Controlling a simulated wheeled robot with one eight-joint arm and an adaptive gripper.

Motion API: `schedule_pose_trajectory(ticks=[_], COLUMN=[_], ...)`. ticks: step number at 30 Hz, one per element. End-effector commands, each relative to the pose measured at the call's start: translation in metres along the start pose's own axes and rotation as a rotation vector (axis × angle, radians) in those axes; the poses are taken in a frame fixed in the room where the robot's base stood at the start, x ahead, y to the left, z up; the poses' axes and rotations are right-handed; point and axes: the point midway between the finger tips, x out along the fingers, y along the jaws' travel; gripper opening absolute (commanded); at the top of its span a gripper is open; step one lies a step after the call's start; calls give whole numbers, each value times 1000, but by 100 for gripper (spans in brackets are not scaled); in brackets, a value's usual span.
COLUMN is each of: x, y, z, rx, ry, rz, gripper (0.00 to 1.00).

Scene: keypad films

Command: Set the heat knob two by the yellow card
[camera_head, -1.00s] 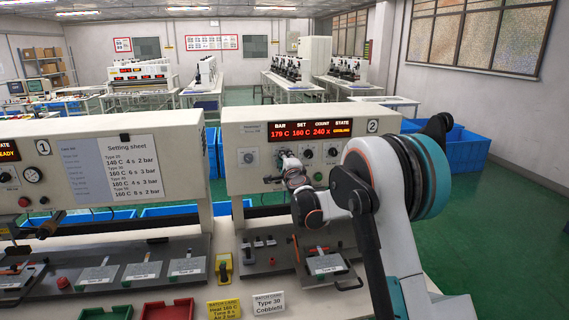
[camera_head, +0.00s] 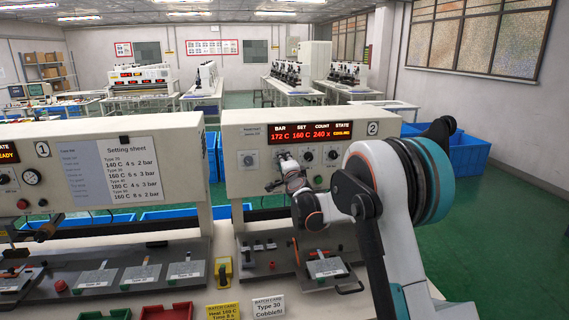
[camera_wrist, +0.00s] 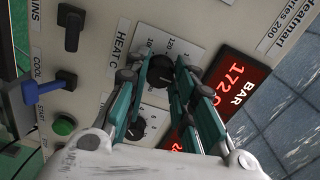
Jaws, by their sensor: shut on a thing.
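The heat knob two (camera_wrist: 161,72) is a black dial under the HEAT C label in the wrist view. My gripper (camera_wrist: 161,66) is shut on it, with a teal finger on each side. In the head view my gripper (camera_head: 283,160) covers this knob at station 2's panel. The display (camera_head: 312,132) above reads BAR 172 C, SET 160 C, COUNT 240 and a yellow state word like COOLING. The yellow card (camera_head: 222,311) stands at the bottom of the head view and reads Heat 160 C; its lower lines are cut off.
Another black knob (camera_wrist: 135,132) sits beside the held one. A blue-handled switch (camera_wrist: 42,88) and a green button (camera_wrist: 64,125) are nearby on the panel. A white card (camera_head: 268,306) stands right of the yellow one. Station 1's setting sheet (camera_head: 125,170) is at left.

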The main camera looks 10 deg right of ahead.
Motion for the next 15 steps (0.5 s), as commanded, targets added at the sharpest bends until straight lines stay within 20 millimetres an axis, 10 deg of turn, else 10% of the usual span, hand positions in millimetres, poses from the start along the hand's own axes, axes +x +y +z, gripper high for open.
schedule_pose_trajectory(ticks=[4,15], x=[0,-3], y=[1,0], z=[1,0], rx=[0,1], ry=[-3,-1], rz=[1,0], gripper=[44,44])
